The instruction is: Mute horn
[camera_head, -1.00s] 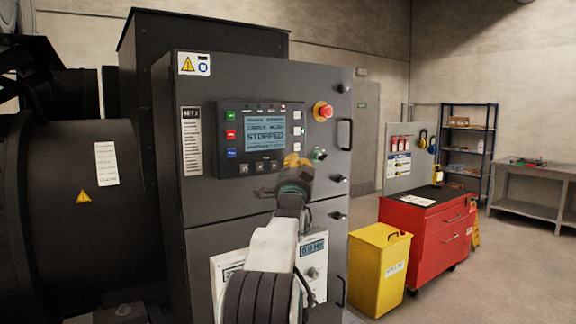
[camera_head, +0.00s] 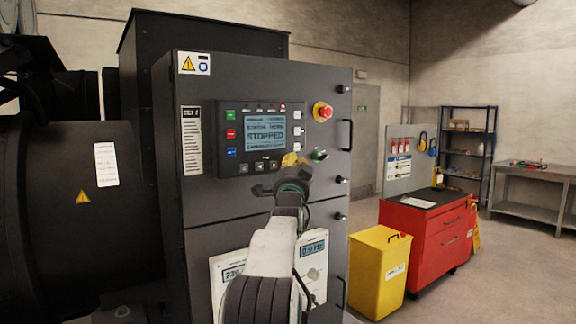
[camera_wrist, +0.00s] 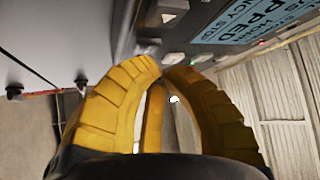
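The dark control panel (camera_head: 224,163) on the cabinet front has a lit screen (camera_head: 265,134) that reads STOPPED. Green, red and blue buttons run down its left side, pale buttons (camera_head: 297,131) down its right, and dark buttons along the bottom. I cannot read which button mutes the horn. My gripper (camera_head: 293,161) is in front of the panel's lower right corner and hides part of it. In the wrist view its yellow fingers (camera_wrist: 163,68) curve together at the tips, with nothing seen held. A pale button (camera_wrist: 200,58) shows just beyond them; contact cannot be told. The screen (camera_wrist: 245,22) is at upper right.
A red emergency stop (camera_head: 322,112) and a green-lit switch (camera_head: 318,155) are right of the panel. Cabinet handles (camera_head: 346,135) stick out. A yellow bin (camera_head: 378,270) and red tool cabinet (camera_head: 432,245) stand to the right. Open floor lies beyond.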

